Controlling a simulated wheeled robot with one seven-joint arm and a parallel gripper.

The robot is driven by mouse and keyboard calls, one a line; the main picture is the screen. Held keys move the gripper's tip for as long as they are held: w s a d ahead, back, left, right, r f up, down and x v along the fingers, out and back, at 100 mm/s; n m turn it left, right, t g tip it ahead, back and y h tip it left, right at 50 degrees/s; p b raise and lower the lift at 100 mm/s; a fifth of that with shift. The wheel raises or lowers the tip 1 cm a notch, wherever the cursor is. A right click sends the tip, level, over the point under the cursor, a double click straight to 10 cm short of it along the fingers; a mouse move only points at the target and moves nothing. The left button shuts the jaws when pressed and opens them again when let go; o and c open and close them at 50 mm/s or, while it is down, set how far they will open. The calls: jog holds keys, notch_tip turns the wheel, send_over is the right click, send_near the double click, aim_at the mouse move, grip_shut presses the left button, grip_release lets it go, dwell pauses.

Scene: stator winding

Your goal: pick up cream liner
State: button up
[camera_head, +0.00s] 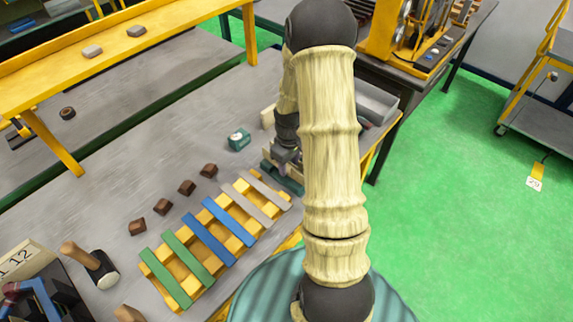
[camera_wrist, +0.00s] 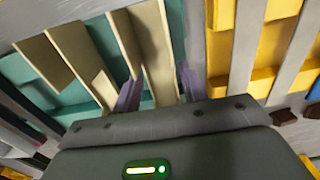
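Several cream liners show in the wrist view as long flat strips lying across a teal rack (camera_wrist: 100,35). One cream liner (camera_wrist: 155,45) lies between the two fingers of my gripper (camera_wrist: 160,90). Teal shows between this liner and the right finger, so the fingers look apart and not closed on it. Other cream liners (camera_wrist: 75,50) lie to the left of the fingers. In the head view my gripper (camera_head: 285,155) is low over the teal rack (camera_head: 282,178), and my arm hides most of the liners there.
A yellow rack (camera_head: 238,243) with green, blue and grey strips stands left of my gripper. Several brown blocks (camera_head: 187,187) and a teal device (camera_head: 239,139) sit behind it. A hammer (camera_head: 92,262) lies at the lower left. The grey table (camera_head: 130,140) has clear room.

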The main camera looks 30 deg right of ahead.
aim_at(289, 169)
jog(key=c, duration=0.4)
notch_tip(289, 169, up, 10)
jog(key=shift+b, duration=0.5)
jog(key=shift+f, duration=0.1)
dwell(0.5)
